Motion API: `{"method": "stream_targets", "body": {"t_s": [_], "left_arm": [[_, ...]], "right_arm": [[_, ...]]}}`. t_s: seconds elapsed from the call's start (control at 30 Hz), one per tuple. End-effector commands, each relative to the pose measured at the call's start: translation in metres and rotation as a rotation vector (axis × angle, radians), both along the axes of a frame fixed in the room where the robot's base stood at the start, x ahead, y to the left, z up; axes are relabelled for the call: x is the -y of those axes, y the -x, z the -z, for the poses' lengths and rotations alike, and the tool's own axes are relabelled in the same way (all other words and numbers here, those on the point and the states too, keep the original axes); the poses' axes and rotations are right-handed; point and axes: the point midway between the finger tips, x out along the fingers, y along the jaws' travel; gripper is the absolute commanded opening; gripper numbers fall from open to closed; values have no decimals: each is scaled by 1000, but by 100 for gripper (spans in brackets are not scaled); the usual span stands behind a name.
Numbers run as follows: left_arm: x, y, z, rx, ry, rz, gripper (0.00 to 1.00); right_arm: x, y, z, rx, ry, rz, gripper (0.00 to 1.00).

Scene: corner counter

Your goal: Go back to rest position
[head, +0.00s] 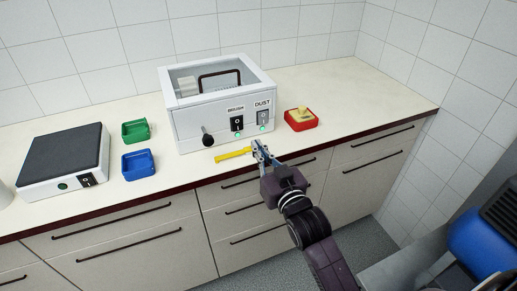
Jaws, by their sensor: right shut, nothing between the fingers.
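My right gripper (262,154) is over the front edge of the counter, in front of the white machine marked BRUSH and DUST (188,134). Its fingers are shut and hold nothing. The arm reaches up from the bottom right. A yellow stick-like object (232,154) lies on the counter just left of the fingertips. My left gripper is outside the view.
A red tray (300,126) with a pale yellow item (299,113) stands right of the machine. A green tray (135,138), a blue tray (138,172) and a dark-topped device (60,155) stand at left. Tiled walls bound the counter (340,90); drawers are below.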

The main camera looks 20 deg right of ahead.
Motion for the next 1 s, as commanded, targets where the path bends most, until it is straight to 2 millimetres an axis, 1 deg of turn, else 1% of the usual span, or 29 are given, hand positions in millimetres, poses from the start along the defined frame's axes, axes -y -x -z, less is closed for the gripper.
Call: {"method": "stream_targets", "body": {"t_s": [0.27,0.33,0.37,0.47,0.57,0.6,0.63,0.67,0.7,0.77,0.8,0.87,0.9,0.97,1.0], "left_arm": [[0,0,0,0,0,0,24],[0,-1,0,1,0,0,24],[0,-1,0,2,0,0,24],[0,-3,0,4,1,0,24],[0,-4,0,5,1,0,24],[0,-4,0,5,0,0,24],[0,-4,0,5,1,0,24],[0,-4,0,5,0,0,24],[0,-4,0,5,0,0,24],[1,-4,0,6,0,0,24],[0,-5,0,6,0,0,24],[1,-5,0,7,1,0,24],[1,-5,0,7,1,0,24],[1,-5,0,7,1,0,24],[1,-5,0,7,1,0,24]], "right_arm": [[0,0,0,0,0,0,0],[0,-1,3,-5,0,0,0],[0,-1,7,-12,1,-1,0],[-2,-3,38,-65,6,-5,0],[-6,-2,97,-164,17,-13,0],[-7,1,127,-214,23,-17,0],[-8,4,150,-253,28,-21,0],[-9,8,173,-293,32,-24,0],[-10,15,203,-345,38,-28,0],[-11,29,247,-421,47,-34,0],[-12,40,276,-471,53,-39,0],[-13,59,318,-547,63,-46,0],[-13,73,346,-597,69,-51,0],[-13,98,385,-673,78,-57,0],[-12,116,410,-722,84,-62,0]]}}
